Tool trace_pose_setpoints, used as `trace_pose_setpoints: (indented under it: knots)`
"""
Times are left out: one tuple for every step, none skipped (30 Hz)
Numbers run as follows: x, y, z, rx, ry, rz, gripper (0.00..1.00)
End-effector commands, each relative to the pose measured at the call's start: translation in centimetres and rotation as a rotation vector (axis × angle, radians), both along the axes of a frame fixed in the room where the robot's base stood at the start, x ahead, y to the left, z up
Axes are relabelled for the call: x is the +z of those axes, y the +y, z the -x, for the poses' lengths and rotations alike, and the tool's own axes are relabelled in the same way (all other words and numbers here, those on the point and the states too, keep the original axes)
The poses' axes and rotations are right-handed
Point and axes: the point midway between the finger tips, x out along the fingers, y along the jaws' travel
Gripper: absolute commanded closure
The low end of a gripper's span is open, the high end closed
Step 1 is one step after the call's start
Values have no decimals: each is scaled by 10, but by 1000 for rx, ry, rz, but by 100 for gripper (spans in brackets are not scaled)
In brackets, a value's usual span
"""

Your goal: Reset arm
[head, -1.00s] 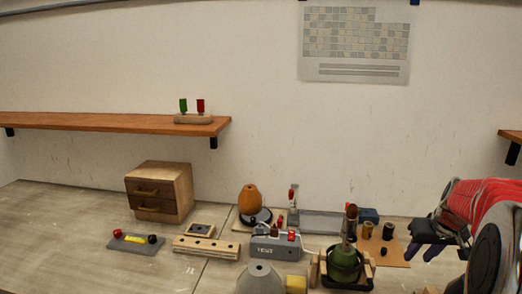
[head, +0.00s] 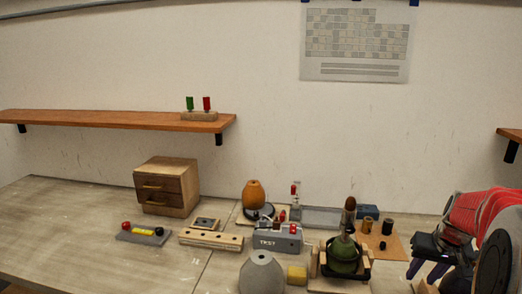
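My arm reaches in at the right edge of the head view, with a red ribbed sleeve and a large dark round joint. My gripper (head: 428,257) is at its left end, above the right part of the table, with dark purple fingers pointing down. It is small and partly dark, so I cannot tell whether its fingers are open or shut. No object clearly shows in it. The nearest things are a green round lamp base (head: 343,256) in a wooden cradle, to its left, and a tan board (head: 392,248) with dark and brass cylinders.
A grey TEST box (head: 277,240), an orange lamp body (head: 253,195), a grey cone-like body (head: 262,274) and a yellow block (head: 297,275) crowd the middle. A wooden drawer box (head: 167,187) stands left. A shelf (head: 120,120) runs along the wall. The table's left side is clear.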

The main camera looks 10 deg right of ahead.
Motion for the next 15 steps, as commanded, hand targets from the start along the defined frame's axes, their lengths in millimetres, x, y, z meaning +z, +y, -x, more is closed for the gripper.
trace_pose_setpoints:
  knots:
    - [0, 7, 4, -5, 5, -4, 66]
    - [0, 11, 7, -10, 9, -7, 66]
    - [0, 17, 10, -13, 14, -9, 66]
    - [1, 21, 12, -16, 17, -10, 66]
    - [2, 26, 14, -18, 20, -12, 66]
    - [2, 33, 18, -20, 25, -14, 66]
    - [3, 38, 20, -20, 26, -15, 66]
    - [4, 44, 23, -22, 29, -16, 66]
    - [6, 52, 26, -21, 32, -17, 66]
    - [7, 59, 29, -21, 34, -17, 66]
    - [8, 67, 32, -20, 38, -17, 66]
    - [10, 77, 36, -17, 40, -16, 66]
    - [12, 85, 39, -14, 41, -16, 66]
    - [13, 93, 43, -11, 43, -15, 66]
    - [16, 105, 47, -6, 43, -13, 66]
